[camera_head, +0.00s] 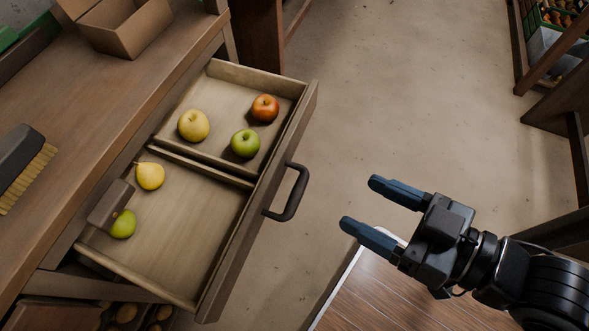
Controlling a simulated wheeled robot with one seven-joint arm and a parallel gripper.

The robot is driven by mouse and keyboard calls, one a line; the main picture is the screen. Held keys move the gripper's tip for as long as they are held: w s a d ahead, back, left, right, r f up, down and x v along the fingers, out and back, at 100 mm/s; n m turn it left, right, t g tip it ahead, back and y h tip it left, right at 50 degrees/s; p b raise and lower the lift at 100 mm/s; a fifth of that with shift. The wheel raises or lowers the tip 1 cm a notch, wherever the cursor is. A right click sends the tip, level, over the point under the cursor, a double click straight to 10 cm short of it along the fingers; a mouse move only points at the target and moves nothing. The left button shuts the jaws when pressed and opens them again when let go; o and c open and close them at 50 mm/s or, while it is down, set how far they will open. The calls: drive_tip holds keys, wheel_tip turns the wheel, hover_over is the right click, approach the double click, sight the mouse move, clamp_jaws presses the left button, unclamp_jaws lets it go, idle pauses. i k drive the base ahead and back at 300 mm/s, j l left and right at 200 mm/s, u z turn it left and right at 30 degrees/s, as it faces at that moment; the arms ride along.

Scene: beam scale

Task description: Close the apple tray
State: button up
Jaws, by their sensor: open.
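The apple tray (303,92) is a wooden drawer that stands pulled out from under the counter. A divider splits it into two compartments. The far one holds a yellow apple (194,125), a red-orange apple (265,107) and a green apple (245,143). The near one holds a yellow pear (150,176) and a green fruit (123,224), partly covered by a small brown block (110,205). A dark handle (289,193) is on the drawer's front. My gripper (357,203) is open and empty, to the right of the handle and apart from it.
The wooden counter (130,85) bears a brush (22,165) and an open cardboard box (115,25). Below the drawer is a lower bin of round produce (125,314). Bare floor (410,90) lies right of the drawer. Wooden shelving (560,110) stands at the right edge.

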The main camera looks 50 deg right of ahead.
sight(195, 234)
drive_tip(key=k+l, duration=0.65)
drive_tip(key=k+j+z, duration=0.05)
drive_tip(key=k, duration=0.1)
